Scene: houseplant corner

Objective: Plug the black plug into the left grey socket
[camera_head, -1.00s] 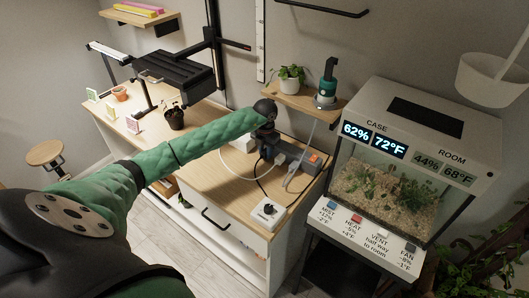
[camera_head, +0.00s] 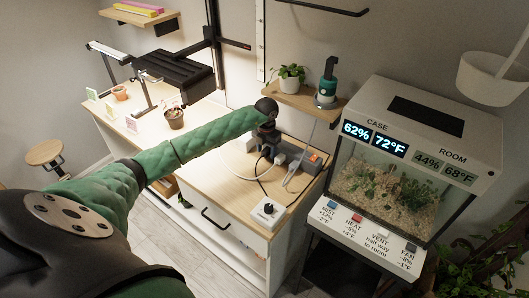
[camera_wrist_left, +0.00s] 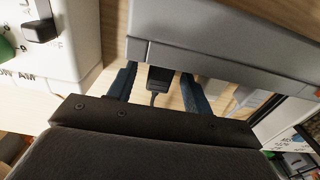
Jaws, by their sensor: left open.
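The black plug (camera_wrist_left: 158,78) sits between my left gripper's two blue fingers (camera_wrist_left: 160,88) in the left wrist view, with gaps on both sides, so the gripper is open around it. The plug's front end meets the edge of the grey socket strip (camera_wrist_left: 225,52); its prongs are hidden. Its cord hangs back toward the palm. In the head view my left gripper (camera_head: 270,152) is at the left end of the grey strip (camera_head: 291,156), and the plug is mostly hidden. I cannot tell which socket faces the plug. My right gripper is not in view.
A shelf (camera_head: 300,103) with a plant hangs behind. The glass case (camera_head: 392,190) stands at the right.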

